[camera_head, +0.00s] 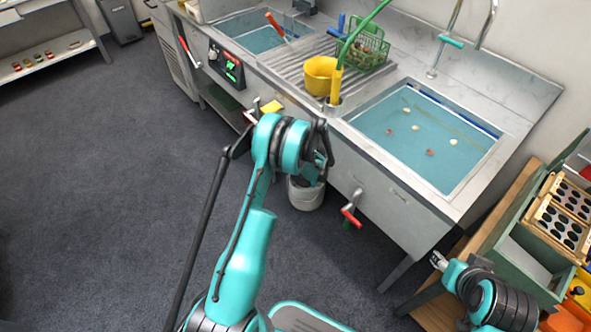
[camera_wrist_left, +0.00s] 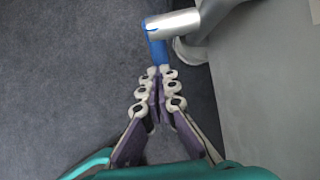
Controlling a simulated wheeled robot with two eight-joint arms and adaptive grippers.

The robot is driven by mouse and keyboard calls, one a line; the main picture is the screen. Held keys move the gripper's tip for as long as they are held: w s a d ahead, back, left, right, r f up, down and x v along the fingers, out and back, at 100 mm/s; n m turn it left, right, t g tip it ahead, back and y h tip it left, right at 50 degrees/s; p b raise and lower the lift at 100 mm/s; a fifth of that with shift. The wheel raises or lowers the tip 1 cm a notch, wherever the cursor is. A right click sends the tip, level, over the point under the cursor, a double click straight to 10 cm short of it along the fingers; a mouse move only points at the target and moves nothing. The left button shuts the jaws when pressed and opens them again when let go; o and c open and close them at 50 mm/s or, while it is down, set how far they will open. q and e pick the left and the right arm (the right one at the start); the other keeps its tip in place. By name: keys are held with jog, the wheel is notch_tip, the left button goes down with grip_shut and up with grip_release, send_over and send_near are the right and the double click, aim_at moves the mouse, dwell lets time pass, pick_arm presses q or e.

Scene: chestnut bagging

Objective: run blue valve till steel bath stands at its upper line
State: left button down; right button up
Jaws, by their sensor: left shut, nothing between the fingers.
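In the left wrist view, the blue valve handle (camera_wrist_left: 156,50) hangs from a silver pipe (camera_wrist_left: 175,22). My left gripper (camera_wrist_left: 157,72) is shut and empty, its fingertips at the handle's lower end; I cannot tell whether they touch. In the head view, my left arm's wrist hides this valve, and the left gripper (camera_head: 320,165) is partly hidden beside the sink front. The steel bath at right (camera_head: 468,192) holds bluish water with several chestnuts. A dark blue stripe (camera_head: 462,112) runs along its far inner wall. My right gripper (camera_head: 438,261) is low at right; its fingers are unclear.
A red-handled valve (camera_head: 350,214) sits on the bath's front. A yellow pot (camera_head: 320,76) and green basket (camera_head: 367,48) stand on the drainboard. A grey bucket (camera_head: 305,194) is on the floor below. A wooden crate rack (camera_head: 560,215) stands right. Carpet at left is clear.

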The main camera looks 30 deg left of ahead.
pick_arm(q)
jog(key=shift+w+a+f, duration=0.1)
jog(key=shift+a+f, duration=0.15)
jog(key=shift+f, duration=0.4)
dwell(0.5)
